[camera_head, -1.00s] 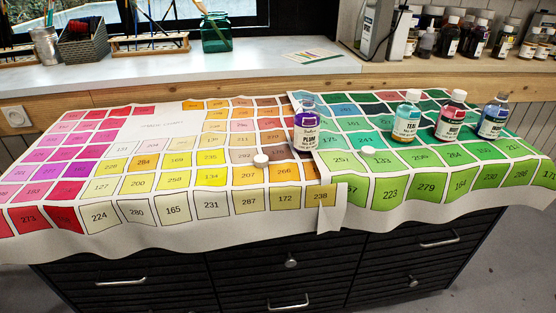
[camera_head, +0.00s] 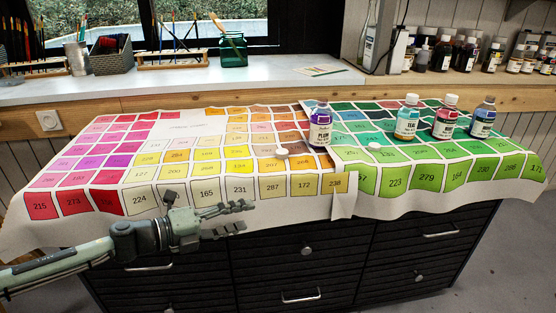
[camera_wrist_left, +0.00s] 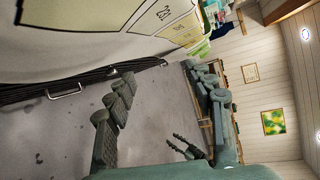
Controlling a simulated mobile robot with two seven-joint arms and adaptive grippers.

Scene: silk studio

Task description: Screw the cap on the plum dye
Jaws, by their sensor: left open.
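The plum dye (camera_head: 320,131) is an upright bottle with a purple top and white label, on the chart cloth in the middle of the head view. No white cap shows on its neck. A small round white cap (camera_head: 282,153) lies left of and in front of it. A second white cap (camera_head: 374,147) lies to its right on the green squares. My left gripper (camera_head: 242,217) is open and empty, in front of the cloth's near edge, left of and apart from the bottle and caps. Its spread fingers (camera_wrist_left: 162,80) show in the left wrist view. My right gripper does not show in the head view.
The numbered chart cloth (camera_head: 142,203) drapes over the dark drawer cabinet (camera_head: 260,262). A shelf behind holds brushes and a green jar (camera_head: 233,50). The cloth's left half is clear.

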